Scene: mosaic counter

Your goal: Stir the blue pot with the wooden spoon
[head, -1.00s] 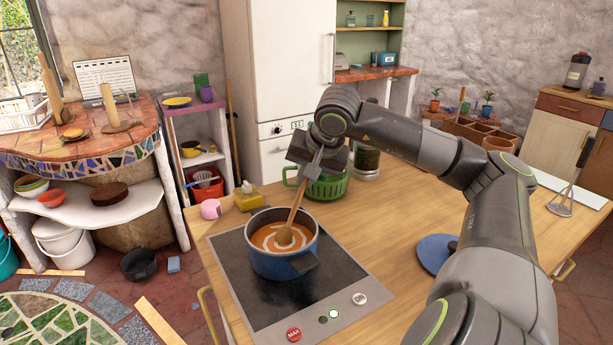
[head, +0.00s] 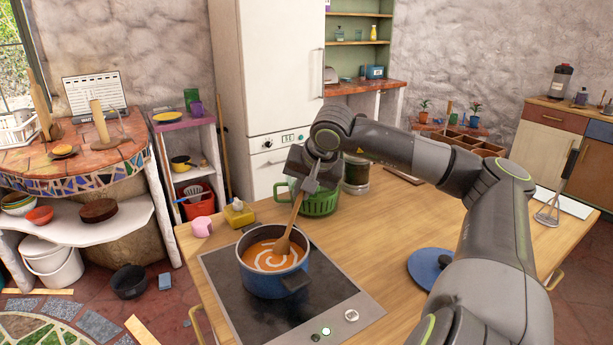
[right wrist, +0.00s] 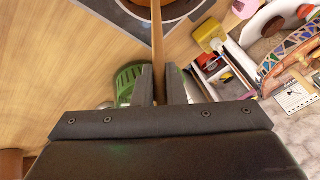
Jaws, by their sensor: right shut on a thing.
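The blue pot (head: 268,285) stands on the black cooktop (head: 228,308) with orange soup in it, marked by a pale swirl. The wooden spoon (head: 291,222) leans in the pot, its bowl end in the soup and its handle rising up and right. My right gripper (head: 304,182) is above the pot's far right side, shut on the spoon's handle. In the right wrist view the spoon handle (right wrist: 157,45) runs up from between the two fingers (right wrist: 160,90) towards the pot. My left gripper is not in view.
A blue lid (head: 429,266) lies right of the cooktop. Wood between is clear.

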